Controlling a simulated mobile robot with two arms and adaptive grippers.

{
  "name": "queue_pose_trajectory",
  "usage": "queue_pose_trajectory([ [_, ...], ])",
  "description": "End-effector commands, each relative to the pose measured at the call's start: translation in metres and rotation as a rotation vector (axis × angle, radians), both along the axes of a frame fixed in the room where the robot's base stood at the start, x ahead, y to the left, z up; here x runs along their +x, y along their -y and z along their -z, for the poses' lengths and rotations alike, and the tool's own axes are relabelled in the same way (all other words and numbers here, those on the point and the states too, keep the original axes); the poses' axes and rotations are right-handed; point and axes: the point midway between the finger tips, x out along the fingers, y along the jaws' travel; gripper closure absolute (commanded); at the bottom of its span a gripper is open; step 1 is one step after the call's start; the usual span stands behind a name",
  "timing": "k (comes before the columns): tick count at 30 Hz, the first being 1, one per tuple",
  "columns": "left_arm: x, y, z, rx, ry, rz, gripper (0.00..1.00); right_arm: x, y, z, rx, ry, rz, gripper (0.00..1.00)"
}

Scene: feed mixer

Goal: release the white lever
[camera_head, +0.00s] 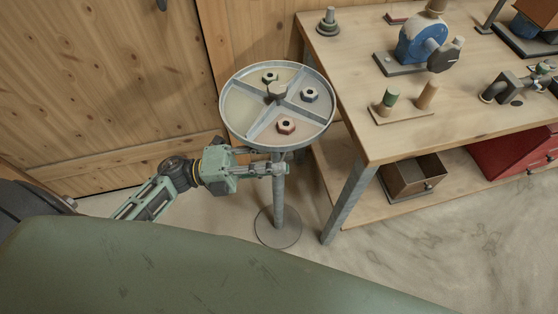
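My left gripper (268,165) reaches in from the left, below the round grey tray (225,116). Its fingers are at the upper part of the stand's post (279,200), just under the tray. I cannot make out a white lever; if it is there, the gripper or the tray's rim hides it. Whether the fingers are closed on anything is too small to tell. My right gripper is not in view.
A wooden wall (100,90) is behind. Concrete floor is clear at lower right.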

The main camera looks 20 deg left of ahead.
Motion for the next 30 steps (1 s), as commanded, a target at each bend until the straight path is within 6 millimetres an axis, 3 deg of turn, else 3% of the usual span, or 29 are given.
queue_pose_trajectory([
  [9,-0.024,-0.062,0.013,0.004,-0.003,-0.001,0.72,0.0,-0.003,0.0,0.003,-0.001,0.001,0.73],
  [15,-0.034,-0.09,0.018,0.002,-0.001,-0.001,0.72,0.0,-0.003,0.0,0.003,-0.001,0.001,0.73],
  [30,-0.038,-0.1,0.019,0.001,0.002,0.0,0.72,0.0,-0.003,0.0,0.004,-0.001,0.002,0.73],
])
